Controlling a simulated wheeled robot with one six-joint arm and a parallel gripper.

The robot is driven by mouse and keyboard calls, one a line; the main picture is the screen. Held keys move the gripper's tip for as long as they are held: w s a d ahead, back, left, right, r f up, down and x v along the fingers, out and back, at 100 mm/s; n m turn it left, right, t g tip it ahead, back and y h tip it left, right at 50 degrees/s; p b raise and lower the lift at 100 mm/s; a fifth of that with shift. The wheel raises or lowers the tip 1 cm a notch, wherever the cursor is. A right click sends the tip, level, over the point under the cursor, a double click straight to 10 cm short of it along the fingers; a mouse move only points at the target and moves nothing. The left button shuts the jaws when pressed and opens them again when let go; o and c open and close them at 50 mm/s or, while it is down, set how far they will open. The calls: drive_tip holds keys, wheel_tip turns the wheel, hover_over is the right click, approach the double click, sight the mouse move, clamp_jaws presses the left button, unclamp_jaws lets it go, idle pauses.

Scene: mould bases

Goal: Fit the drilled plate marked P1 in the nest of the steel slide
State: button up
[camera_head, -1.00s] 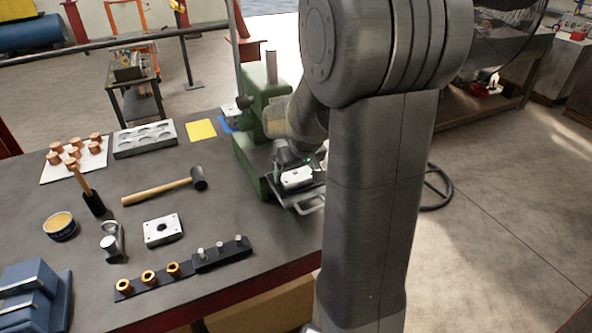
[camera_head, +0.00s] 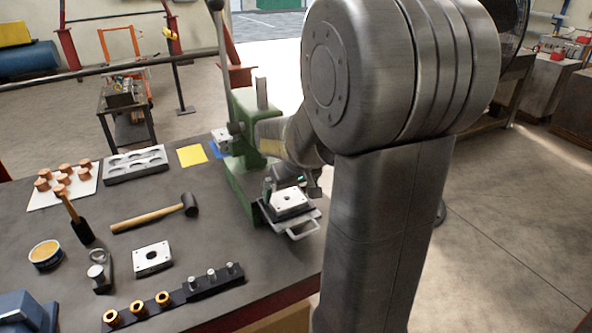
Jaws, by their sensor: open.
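A light drilled plate (camera_head: 291,201) with a dark centre hole lies on the steel slide (camera_head: 303,226), which has a loop handle at its front, at the foot of the green press. It looks about flat; whether it is fully down in the nest I cannot tell. A similar drilled plate (camera_head: 152,258) lies on the bench to the left. No P1 marking is readable on either. My gripper (camera_head: 290,186) is open, close above the back of the plate on the slide, and partly hidden by my wrist.
The green press (camera_head: 240,178) stands right behind the slide. A mallet (camera_head: 155,216), a dark strip with pins and bushings (camera_head: 196,286) and a tin (camera_head: 46,254) lie on the bench to the left. My arm hides the area to the right.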

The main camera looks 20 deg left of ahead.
sight(288, 195)
drive_tip(key=v, duration=1)
drive_tip(key=shift+r, duration=0.2)
drive_tip(key=shift+d, duration=0.1)
drive_tip(key=x, duration=1.4)
drive_tip(key=shift+r, duration=0.1)
drive_tip(key=shift+s+r, duration=0.1)
drive_tip(key=shift+r, duration=0.05)
